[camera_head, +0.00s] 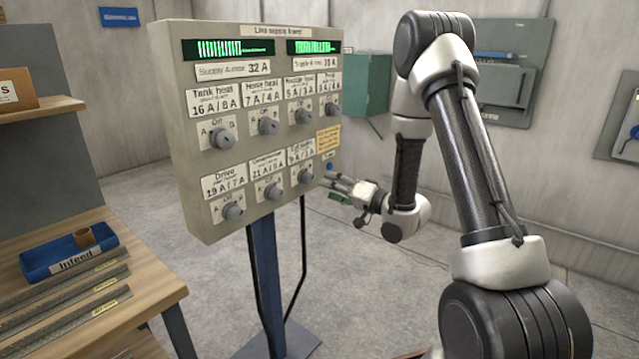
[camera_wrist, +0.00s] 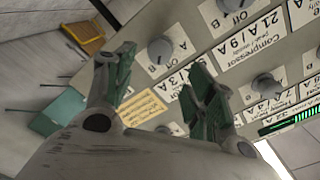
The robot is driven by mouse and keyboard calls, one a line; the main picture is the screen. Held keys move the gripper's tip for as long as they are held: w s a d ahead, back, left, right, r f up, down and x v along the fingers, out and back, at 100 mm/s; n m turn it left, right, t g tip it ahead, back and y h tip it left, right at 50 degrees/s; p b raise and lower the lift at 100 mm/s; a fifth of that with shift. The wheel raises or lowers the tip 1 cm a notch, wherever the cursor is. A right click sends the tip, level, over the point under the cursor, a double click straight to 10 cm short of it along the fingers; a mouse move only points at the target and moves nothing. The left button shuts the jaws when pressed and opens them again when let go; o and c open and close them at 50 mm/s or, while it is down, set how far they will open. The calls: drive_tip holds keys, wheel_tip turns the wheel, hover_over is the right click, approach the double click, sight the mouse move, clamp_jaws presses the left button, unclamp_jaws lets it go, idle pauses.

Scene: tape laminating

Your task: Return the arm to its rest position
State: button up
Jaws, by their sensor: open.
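My arm (camera_head: 470,150) is reached out and bent, with its end at the lower right of the line supply board (camera_head: 185,205). My gripper (camera_head: 332,183) is open and empty, its fingers pointing at the board near the lower right knob (camera_head: 305,176). In the wrist view the two green-padded fingers (camera_wrist: 160,68) stand apart, with a grey knob (camera_wrist: 160,50) beyond the gap between them. I cannot tell whether a finger touches the board. A blue button (camera_head: 329,167) and a yellow note (camera_head: 328,138) are close above the gripper.
The board stands on a blue post (camera_head: 266,285). A wooden bench (camera_head: 150,277) with a blue infeed tray (camera_head: 40,267) is at the left. A green box (camera_head: 362,84) and a grey cabinet (camera_head: 535,60) are on the back wall.

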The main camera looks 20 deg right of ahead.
drive_tip(key=v, duration=0.2)
drive_tip(key=shift+s+d, duration=0.2)
drive_tip(key=shift+s, duration=0.05)
